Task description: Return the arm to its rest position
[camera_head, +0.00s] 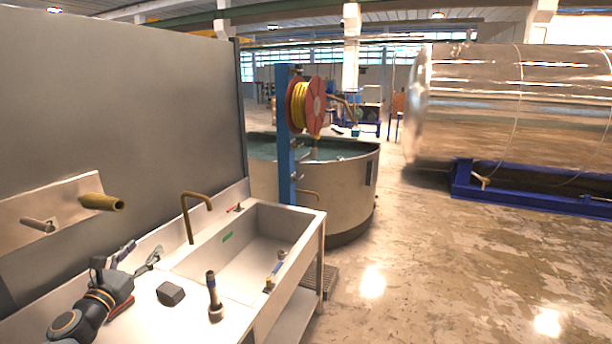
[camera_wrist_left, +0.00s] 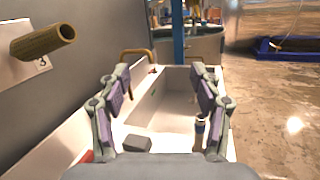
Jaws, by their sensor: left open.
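My left arm comes in at the lower left of the head view, over the white counter. My left gripper (camera_head: 141,256) points toward the sink and shows in the left wrist view (camera_wrist_left: 160,95) with its two fingers spread wide apart. Nothing is between the fingers. A dark grey block (camera_head: 171,293) lies on the counter to the right of the gripper. It also shows below the fingers in the left wrist view (camera_wrist_left: 137,143). My right gripper is in neither view.
A sink basin (camera_head: 247,249) with a brass faucet (camera_head: 188,212) is ahead. An upright cylindrical tool (camera_head: 214,300) stands on the counter. A brass pipe (camera_head: 102,202) sticks out from the left wall panel. A round tank (camera_head: 345,190) stands behind; open floor (camera_head: 440,270) lies right.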

